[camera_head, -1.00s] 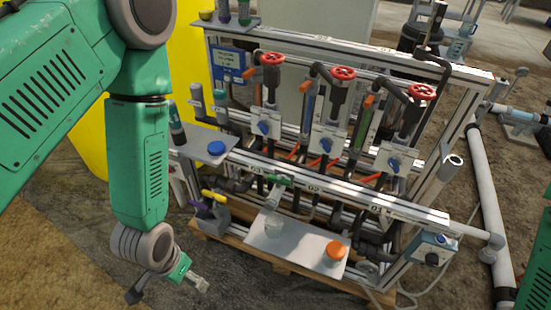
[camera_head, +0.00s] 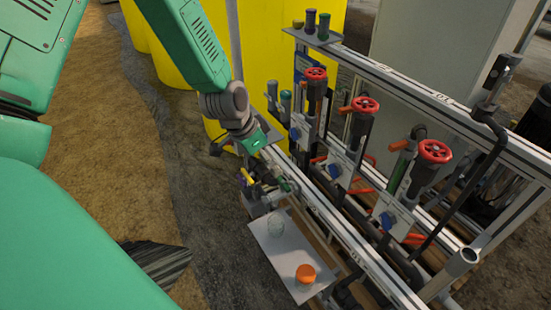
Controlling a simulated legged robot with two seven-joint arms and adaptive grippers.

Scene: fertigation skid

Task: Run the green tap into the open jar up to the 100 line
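The open jar (camera_head: 276,223) is clear glass and stands on a pale tray (camera_head: 268,247). I cannot make out its lines or any liquid in it. The green tap (camera_head: 284,184) is on the rail just above and behind the jar. My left gripper (camera_head: 276,151) comes down from the top left and is above and behind the green tap, apart from it. Its fingers are small and partly lost against the rack, so I cannot tell whether they are open. My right gripper is not in view.
A jar with an orange lid (camera_head: 306,273) stands on the same tray. A yellow handle (camera_head: 247,176) and a purple one (camera_head: 243,194) are left of the green tap. Red handwheels (camera_head: 365,104) rise behind the rail. Yellow tanks (camera_head: 290,40) stand behind; bare ground lies left.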

